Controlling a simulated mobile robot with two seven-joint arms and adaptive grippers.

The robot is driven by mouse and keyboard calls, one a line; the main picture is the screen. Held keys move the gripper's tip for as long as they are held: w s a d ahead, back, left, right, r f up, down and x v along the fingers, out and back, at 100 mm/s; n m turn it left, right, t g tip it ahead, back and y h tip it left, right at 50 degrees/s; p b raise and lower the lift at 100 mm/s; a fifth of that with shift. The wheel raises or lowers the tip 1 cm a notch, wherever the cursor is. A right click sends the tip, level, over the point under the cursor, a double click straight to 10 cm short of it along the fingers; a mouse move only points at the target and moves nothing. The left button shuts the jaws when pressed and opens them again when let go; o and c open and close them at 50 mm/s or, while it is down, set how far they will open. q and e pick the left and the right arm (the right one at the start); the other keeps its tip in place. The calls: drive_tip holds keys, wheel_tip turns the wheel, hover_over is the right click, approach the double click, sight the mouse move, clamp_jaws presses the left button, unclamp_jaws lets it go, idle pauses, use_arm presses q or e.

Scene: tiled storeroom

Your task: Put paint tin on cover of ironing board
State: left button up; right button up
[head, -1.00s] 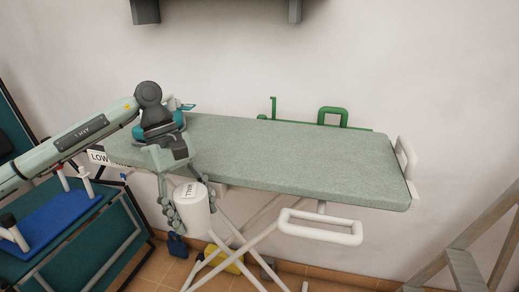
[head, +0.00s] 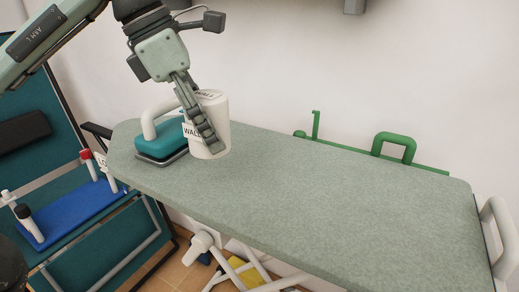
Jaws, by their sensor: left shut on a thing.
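The paint tin (head: 217,128) is white with a "WALL" label, in the head view left of centre. My left gripper (head: 205,125) is shut on it, with its fingers along the tin's side. The tin is upright over the left part of the ironing board's grey-green cover (head: 290,195); I cannot tell whether its base touches the cover. My right gripper is not in view.
A teal iron (head: 160,137) with a white handle stands on the cover just left of the tin. The cover's middle and right are clear. A green rail (head: 394,146) runs behind the board. A blue tray (head: 72,212) with bottles is at left.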

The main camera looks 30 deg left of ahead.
use_arm(q)
drive_tip(key=w+f, duration=0.1)
drive_tip(key=w, duration=0.1)
drive_tip(key=w+d+f, duration=0.1)
drive_tip(key=w+f, duration=0.1)
drive_tip(key=w, duration=0.1)
drive_tip(key=w+f+p, duration=0.1)
drive_tip(key=w, duration=0.1)
drive_tip(key=shift+w+d+f, duration=0.2)
drive_tip(key=shift+d, duration=0.05)
drive_tip(key=shift+w+f, duration=0.15)
drive_tip(key=shift+f, duration=1.95)
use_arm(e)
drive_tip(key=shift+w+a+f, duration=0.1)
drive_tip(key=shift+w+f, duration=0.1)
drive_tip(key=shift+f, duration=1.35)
use_arm(q)
drive_tip(key=shift+f, duration=0.2)
drive_tip(key=o, duration=1.5)
drive_tip(key=shift+o, duration=0.2)
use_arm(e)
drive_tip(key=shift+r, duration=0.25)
use_arm(q)
drive_tip(key=shift+r, duration=0.1)
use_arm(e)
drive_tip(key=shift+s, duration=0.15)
